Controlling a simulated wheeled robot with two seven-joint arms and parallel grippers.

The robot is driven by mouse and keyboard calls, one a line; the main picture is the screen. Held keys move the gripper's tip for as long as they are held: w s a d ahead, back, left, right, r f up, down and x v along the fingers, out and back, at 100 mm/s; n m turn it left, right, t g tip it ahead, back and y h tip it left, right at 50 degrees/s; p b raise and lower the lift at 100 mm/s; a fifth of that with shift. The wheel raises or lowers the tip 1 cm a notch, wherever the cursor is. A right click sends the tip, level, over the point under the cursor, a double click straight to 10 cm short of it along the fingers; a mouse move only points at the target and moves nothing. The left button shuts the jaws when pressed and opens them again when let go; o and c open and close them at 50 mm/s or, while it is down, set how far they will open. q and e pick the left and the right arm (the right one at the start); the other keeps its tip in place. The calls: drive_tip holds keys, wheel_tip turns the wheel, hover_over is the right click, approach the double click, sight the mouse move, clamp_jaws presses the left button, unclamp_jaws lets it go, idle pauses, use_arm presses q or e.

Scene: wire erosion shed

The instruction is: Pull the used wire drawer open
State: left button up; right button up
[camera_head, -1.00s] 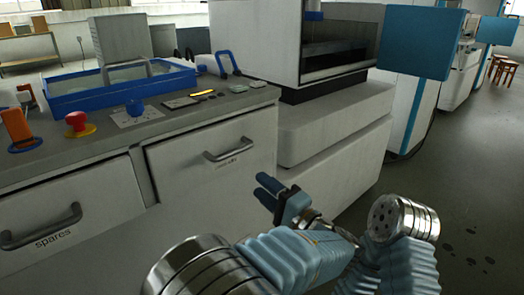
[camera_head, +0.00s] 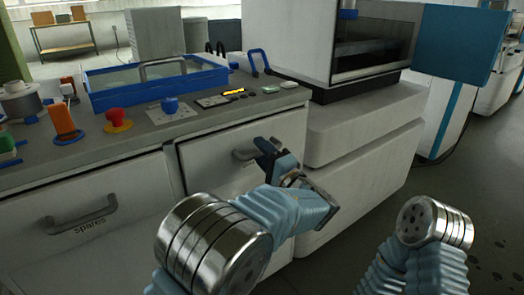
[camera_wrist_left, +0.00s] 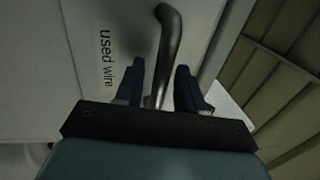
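The used wire drawer (camera_head: 215,160) is the right one of two white drawers in the bench front, and it looks shut. Its grey bow handle (camera_head: 242,154) shows partly behind my left gripper (camera_head: 268,152). In the left wrist view the dark handle (camera_wrist_left: 170,25) runs down between the fingers of my left gripper (camera_wrist_left: 160,82), with gaps showing on both sides. The fingers are open. The "used wire" label (camera_wrist_left: 106,58) is left of them there. My right arm shows at the lower right, but its gripper does not.
The spares drawer (camera_head: 80,225) is shut at the left. On the bench top stand a blue-rimmed tray (camera_head: 155,92), a red knob (camera_head: 117,118) and an orange block (camera_head: 64,122). A white machine (camera_head: 360,150) stands close on the right.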

use_arm(q)
clamp_jaws()
idle(0.3)
